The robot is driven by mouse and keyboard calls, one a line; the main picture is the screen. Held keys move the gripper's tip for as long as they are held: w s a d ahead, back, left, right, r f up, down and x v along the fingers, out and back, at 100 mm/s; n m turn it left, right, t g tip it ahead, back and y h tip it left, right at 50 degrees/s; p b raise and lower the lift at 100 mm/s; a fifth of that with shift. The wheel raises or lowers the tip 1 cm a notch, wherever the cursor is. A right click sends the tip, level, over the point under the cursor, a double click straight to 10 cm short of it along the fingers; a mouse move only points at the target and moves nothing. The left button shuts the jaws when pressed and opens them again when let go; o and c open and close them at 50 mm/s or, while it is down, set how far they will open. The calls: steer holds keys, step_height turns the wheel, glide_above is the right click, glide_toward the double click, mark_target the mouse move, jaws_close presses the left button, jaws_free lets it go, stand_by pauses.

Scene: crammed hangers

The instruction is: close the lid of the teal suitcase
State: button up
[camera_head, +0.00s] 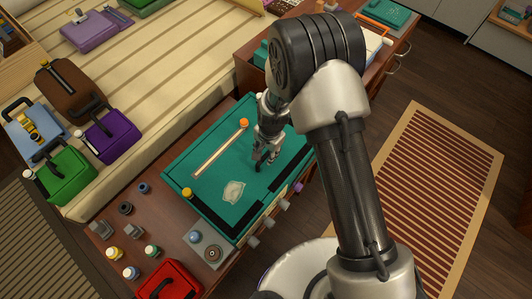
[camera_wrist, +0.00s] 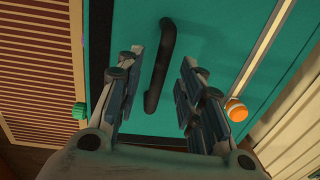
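The teal suitcase (camera_head: 211,168) lies broad and flat on the wooden cabinet top. Its upper teal face has a pale emblem, a long light strip and dark bands along its edges. I cannot tell whether its lid is open or shut. My gripper (camera_head: 262,164) points down over the right part of the teal face. In the wrist view, my gripper (camera_wrist: 166,88) is open, its fingers apart on either side of a black handle (camera_wrist: 161,65) on a teal surface. I cannot tell whether the fingers touch it.
An orange-topped item (camera_head: 244,122) and a yellow one (camera_head: 187,192) are at the suitcase. Small bottles (camera_head: 112,253) and a red case (camera_head: 170,282) stand at the cabinet's front left. A bed (camera_head: 165,60) with more cases lies behind. A striped rug (camera_head: 440,190) is on the right.

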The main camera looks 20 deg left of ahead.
step_height(320, 180, up, 10)
steer(key=shift+s+d, duration=0.2)
steer(key=shift+d, duration=0.25)
steer(key=s+d+r+n+t, duration=0.1)
steer(key=d+r, duration=0.6)
steer(key=r, duration=0.4)
steer(key=s+d+r+n+t, duration=0.1)
steer(key=d+r, duration=0.6)
steer(key=r, duration=0.4)
steer(key=s+d+r+n+t, duration=0.1)
steer(key=s+d+r, duration=0.3)
steer(key=s+d, duration=0.2)
steer(key=s+d+r+n+t+h, duration=0.1)
steer(key=s+d+r, duration=0.2)
steer(key=s+d, duration=0.3)
steer(key=s, duration=0.3)
steer(key=shift+s+d+r, duration=0.25)
steer(key=shift+r, duration=0.1)
